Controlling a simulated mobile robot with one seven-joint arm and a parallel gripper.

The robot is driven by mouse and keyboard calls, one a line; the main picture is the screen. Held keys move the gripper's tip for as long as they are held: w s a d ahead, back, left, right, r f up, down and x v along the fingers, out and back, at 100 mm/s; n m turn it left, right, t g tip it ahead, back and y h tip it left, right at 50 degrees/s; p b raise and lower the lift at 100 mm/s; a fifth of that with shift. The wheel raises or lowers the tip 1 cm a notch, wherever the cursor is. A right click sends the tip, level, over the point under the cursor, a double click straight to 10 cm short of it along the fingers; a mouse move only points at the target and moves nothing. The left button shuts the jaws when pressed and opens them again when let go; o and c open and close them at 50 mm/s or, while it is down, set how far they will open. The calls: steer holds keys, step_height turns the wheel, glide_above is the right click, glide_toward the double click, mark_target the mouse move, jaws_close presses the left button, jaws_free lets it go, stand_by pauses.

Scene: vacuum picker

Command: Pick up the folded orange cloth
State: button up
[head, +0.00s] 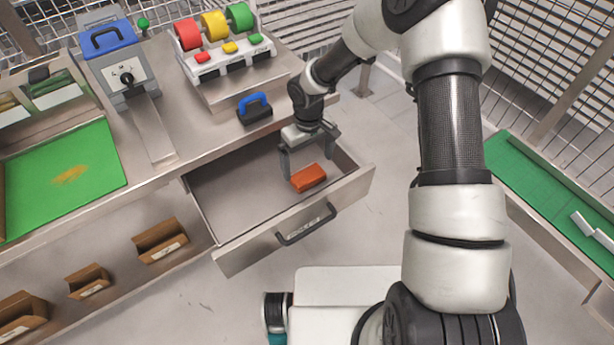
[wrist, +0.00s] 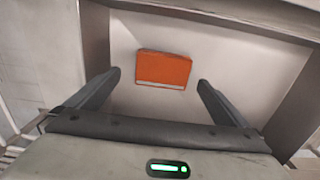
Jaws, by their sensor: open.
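The folded orange cloth (head: 309,178) is a small rectangular block lying on the floor of the open drawer (head: 235,195), toward its right end. In the wrist view the cloth (wrist: 163,69) lies ahead of the fingertips, between their lines, with a pale strip along its near edge. My gripper (head: 311,165) reaches down into the drawer over the cloth. Its two fingers are apart with nothing between them in the wrist view (wrist: 159,80). In the head view one finger stands left of the cloth and the other behind it to the right. I cannot tell the exact height of the fingertips above it.
The drawer walls (wrist: 290,105) surround the gripper and cloth closely on the right. The drawer's front handle (head: 306,225) faces the open floor. On the bench above stand a blue-handled tool (head: 255,110) and a rack of coloured spools (head: 225,60). The drawer's left part is bare.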

mark_target(307, 174)
steer(key=f, duration=0.4)
steer(key=shift+s+a+f, duration=0.2)
steer(key=shift+f, duration=0.1)
steer(key=shift+c, duration=0.3)
steer(key=c, duration=1.1)
steer(key=shift+o, duration=0.2)
steer(key=shift+r, duration=0.15)
step_height(307, 174, up, 10)
